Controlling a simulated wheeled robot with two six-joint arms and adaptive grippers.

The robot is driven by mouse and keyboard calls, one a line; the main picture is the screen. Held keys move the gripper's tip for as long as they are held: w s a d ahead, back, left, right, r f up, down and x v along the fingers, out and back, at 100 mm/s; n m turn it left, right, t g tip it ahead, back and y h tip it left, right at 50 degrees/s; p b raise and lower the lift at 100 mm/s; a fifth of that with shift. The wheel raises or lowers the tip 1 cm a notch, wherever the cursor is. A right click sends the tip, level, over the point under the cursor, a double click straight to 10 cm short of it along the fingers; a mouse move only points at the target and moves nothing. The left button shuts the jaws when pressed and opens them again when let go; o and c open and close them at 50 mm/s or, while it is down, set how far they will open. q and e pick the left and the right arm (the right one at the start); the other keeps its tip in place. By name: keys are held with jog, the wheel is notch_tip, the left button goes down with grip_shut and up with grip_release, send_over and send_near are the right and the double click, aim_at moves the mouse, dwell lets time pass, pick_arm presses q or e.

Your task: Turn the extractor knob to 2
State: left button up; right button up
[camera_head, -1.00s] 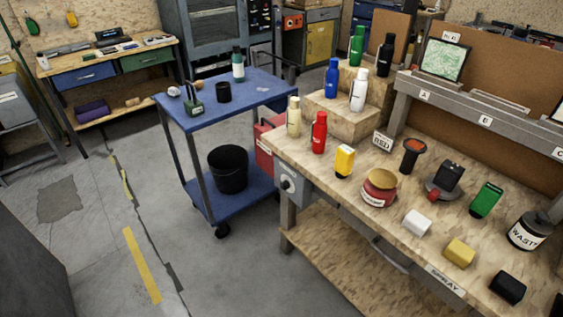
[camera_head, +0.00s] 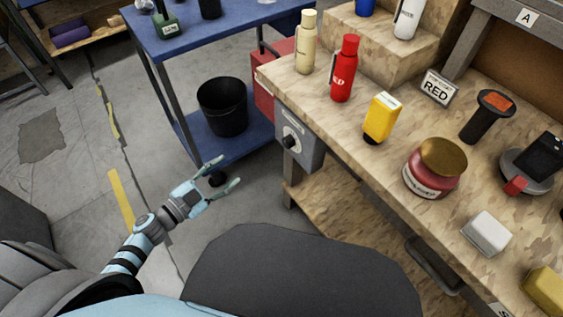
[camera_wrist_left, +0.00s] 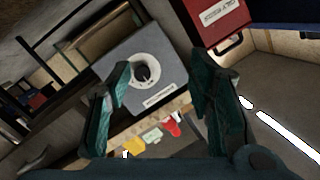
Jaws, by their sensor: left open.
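The extractor knob (camera_head: 290,142) is a small dark knob on a grey control box fixed to the left end of the wooden workbench. In the left wrist view the black knob (camera_wrist_left: 143,73) sits on a pale round dial, on the grey box (camera_wrist_left: 172,60) with a label strip. The dial's numbers are too small to read. My left gripper (camera_head: 228,172) is open and empty, to the left of the box and apart from it. In the left wrist view its two fingers (camera_wrist_left: 160,88) stand apart, with the dial between them, farther off. My right gripper is not in view.
The workbench top (camera_head: 310,92) carries bottles, a yellow container, a red jar (camera_head: 430,178) and blocks. A blue cart (camera_head: 150,45) with a black bucket (camera_head: 222,108) stands behind my left gripper. A red case (camera_head: 270,80) is beside the bench.

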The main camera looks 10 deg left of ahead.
aim_at(285, 144)
pick_arm(q)
jog(key=w+d+r+m+h, duration=0.1)
jog(key=w+d, duration=0.2)
jog(key=d, duration=0.1)
jog(key=w+d+r+m+g+h+b, duration=0.1)
jog(key=w+d, duration=0.3)
jog(key=w+d+r+m+h, duration=0.1)
jog(key=w+d, duration=0.2)
jog(key=d, duration=0.2)
jog(key=shift+w+d+r+m+g+h+b, duration=0.1)
jog(key=shift+w+r+m+g+h+b, duration=0.1)
jog(key=shift+m+g+h+b, duration=0.15)
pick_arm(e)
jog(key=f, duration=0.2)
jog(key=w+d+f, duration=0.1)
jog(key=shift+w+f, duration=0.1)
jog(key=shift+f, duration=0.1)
pick_arm(q)
jog(key=shift+c, duration=0.5)
grip_shut()
